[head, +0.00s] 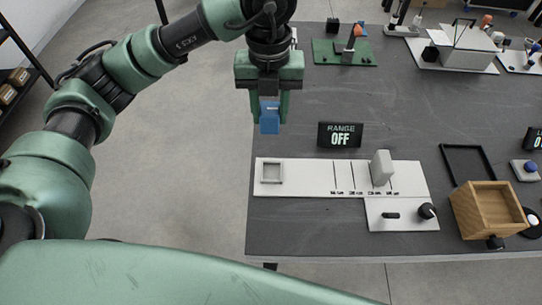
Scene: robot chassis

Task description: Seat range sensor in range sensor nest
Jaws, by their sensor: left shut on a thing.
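My left gripper (269,108) is shut on a small blue block, the range sensor (270,122), and holds it in the air near the table's left edge. The sensor hangs below the fingers, behind the white board (302,178) in the picture. A small square frame, which looks like the range sensor nest (261,172), is at the left end of that board and looks empty. A pale grey upright block (381,167) stands at the board's right part, by several dark marked lines. My right gripper is not in view.
A black sign (340,135) reading "RANGE OFF" stands behind the board. A white plate (385,215) with a black knob is in front. A wooden box (487,210) and a black frame (467,147) are at right. A green board (330,54) lies at the back.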

